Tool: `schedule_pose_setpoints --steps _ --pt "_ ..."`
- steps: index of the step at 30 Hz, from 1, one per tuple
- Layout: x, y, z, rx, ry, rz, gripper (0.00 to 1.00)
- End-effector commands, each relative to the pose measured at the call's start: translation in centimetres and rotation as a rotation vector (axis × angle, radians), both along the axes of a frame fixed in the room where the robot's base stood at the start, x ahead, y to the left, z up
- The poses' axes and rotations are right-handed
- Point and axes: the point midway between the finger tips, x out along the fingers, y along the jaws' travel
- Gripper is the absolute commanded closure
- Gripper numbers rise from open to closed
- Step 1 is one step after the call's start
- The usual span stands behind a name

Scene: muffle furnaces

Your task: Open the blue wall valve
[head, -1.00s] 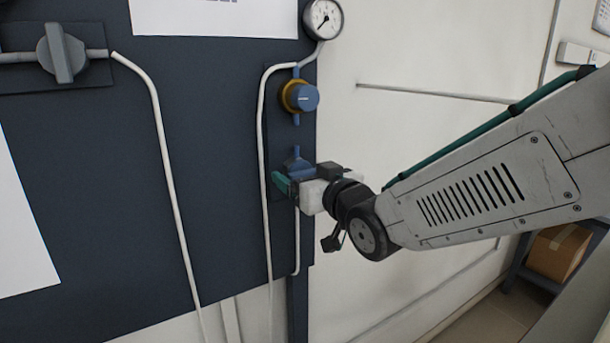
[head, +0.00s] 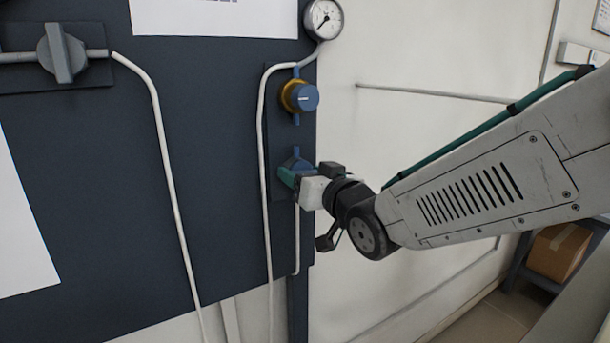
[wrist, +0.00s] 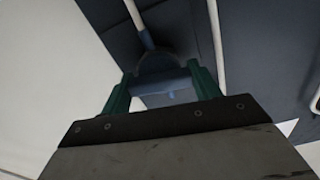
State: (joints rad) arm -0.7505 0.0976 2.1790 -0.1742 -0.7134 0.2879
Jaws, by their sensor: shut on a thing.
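The blue wall valve (head: 295,162) sits low on the right edge of the dark wall panel, below a blue knob with a yellow ring. My gripper (head: 287,177) is at the valve with its green fingers shut on the valve's handle. In the wrist view the two green fingers of my gripper (wrist: 163,92) stand on either side of the blue valve (wrist: 168,68). The gripper hides much of the handle in the head view.
The blue knob with a yellow ring (head: 302,96) is just above, with a pressure gauge (head: 323,19) over it. A white pipe (head: 263,170) runs close left of the valve. A grey valve (head: 62,53) is at upper left.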

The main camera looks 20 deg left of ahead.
Motion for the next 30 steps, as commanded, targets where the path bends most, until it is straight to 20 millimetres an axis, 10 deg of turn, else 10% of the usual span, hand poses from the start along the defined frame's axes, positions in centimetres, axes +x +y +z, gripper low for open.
schedule_pose_setpoints --steps 30 --pt "0.08 -0.09 -0.13 0.616 0.723 -0.001 0.61"
